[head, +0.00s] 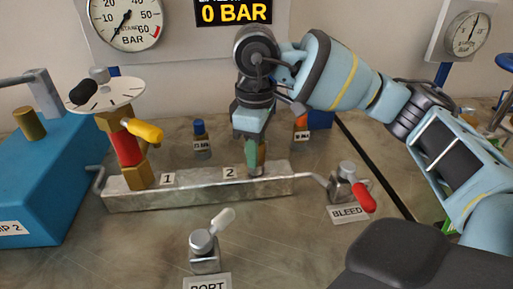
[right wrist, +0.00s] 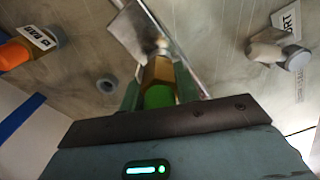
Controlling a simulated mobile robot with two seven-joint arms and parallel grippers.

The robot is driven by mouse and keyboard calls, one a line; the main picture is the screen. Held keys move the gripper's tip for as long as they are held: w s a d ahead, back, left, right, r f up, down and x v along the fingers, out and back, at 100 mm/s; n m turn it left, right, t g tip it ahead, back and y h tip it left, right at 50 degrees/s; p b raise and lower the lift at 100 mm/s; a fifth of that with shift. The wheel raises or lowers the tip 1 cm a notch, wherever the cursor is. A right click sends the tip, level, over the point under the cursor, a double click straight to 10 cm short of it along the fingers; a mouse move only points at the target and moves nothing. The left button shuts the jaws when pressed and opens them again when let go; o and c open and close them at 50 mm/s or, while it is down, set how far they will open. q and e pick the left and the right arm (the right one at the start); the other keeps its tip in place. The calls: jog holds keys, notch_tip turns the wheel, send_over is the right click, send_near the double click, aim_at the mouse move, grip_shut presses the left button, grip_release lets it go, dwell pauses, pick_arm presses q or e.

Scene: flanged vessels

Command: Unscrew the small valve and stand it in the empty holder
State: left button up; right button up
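The small valve, with a green body and brass part, stands at position 2 on the grey manifold block (head: 200,190). It shows in the right wrist view (right wrist: 158,72). My right gripper (head: 255,150) comes down over it from above, and its fingers (right wrist: 158,90) lie on both sides of the valve, seemingly closed on it. The fingers hide much of the valve in the head view. A small grey round socket (right wrist: 107,84) on the table, apparently empty, shows in the right wrist view; it may be the holder. My left gripper is not in view.
A tall red-bodied valve (head: 127,150) with a white disc and yellow lever stands at position 1. A blue-topped piece (head: 199,128) and an orange piece (head: 301,122) stand behind the block. The bleed valve (head: 345,185), port valve (head: 205,245) and blue pump (head: 45,180) stand around it.

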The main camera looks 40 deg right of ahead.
jog(key=o, duration=0.5)
jog(key=shift+r, duration=0.5)
notch_tip(320, 180, up, 7)
jog(key=shift+f+p, duration=0.15)
jog(key=shift+p, duration=0.45)
jog(key=shift+c, duration=0.3)
jog(key=shift+m, duration=0.3)
